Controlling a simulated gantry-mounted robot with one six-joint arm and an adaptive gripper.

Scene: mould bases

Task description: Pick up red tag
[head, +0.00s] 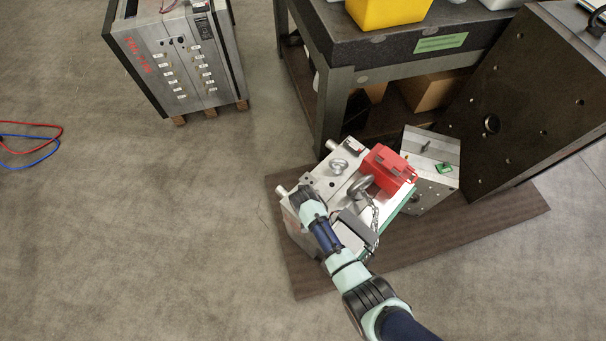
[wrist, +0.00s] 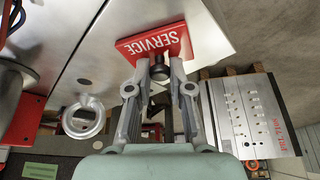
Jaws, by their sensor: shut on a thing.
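The red tag (wrist: 150,41) carries white lettering reading SERVICE, upside down in the wrist view. It is at the fingertips of my gripper (wrist: 158,70), against the pale metal of the mould base. My gripper is shut on it, with a dark round piece between the fingertips. In the head view my gripper (head: 304,198) is over the left end of the silver mould base (head: 318,182). The tag cannot be made out there; my arm covers that part. Whether the tag touches the metal is unclear.
A red box (head: 389,168) and eye bolts (head: 339,166) stand on the mould base, with a chain (head: 375,215) beside my arm. A smaller block (head: 430,165), a dark table (head: 400,45) and a large plate (head: 525,105) lie right.

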